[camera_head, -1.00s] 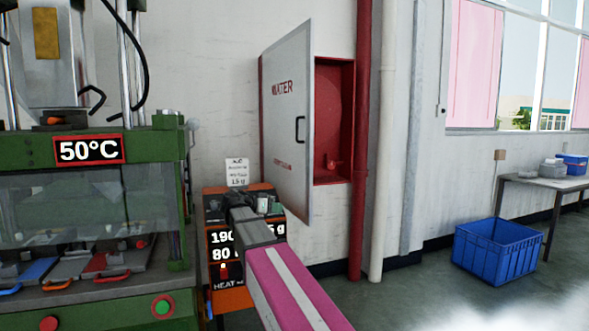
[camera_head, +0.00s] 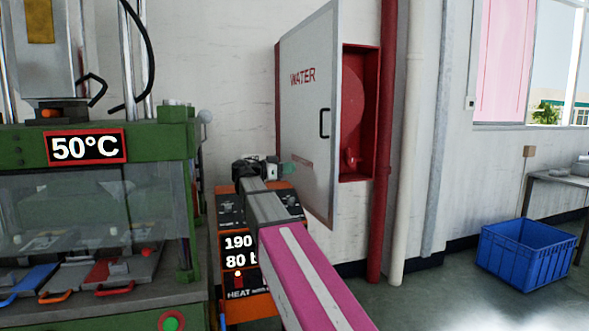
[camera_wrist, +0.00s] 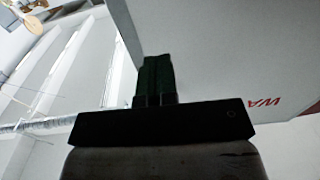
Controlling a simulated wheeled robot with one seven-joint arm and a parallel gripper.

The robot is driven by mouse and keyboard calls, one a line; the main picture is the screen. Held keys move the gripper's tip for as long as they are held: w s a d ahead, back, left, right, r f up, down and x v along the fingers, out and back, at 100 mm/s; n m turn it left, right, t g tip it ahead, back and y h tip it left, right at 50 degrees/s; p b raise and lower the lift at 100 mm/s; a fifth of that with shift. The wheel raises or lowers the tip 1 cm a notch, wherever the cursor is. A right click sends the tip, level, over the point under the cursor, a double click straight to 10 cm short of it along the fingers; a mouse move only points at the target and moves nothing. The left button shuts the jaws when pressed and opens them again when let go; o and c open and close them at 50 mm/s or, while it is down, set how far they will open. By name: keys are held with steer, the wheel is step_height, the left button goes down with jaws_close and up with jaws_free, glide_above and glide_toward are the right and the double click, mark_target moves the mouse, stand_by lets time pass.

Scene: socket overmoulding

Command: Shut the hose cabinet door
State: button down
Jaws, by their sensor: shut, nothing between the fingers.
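The hose cabinet door (camera_head: 309,120) is a light grey panel marked WATER with a black handle. It stands open, swung out from the red cabinet (camera_head: 361,165) on the wall, and a red hose reel shows inside. My gripper (camera_head: 288,167) is at the lower left of the door in the head view, its green fingertips close to the panel; I cannot tell whether they touch it. In the wrist view my gripper (camera_wrist: 155,75) has its green fingers together and empty, with the door (camera_wrist: 225,50) filling the area beyond and to the right.
A green press (camera_head: 100,150) with a 50°C display stands at left. An orange heater unit (camera_head: 240,245) is below my arm. A red pipe (camera_head: 384,200) and a white pipe (camera_head: 410,170) run beside the cabinet. A blue crate (camera_head: 530,255) sits on the floor at right.

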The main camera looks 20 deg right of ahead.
mark_target(324, 165)
steer(key=d, duration=0.4)
steer(key=w+d, duration=0.1)
steer(key=d, duration=0.7)
steer(key=shift+w, duration=0.2)
steer(key=shift+d, duration=0.1)
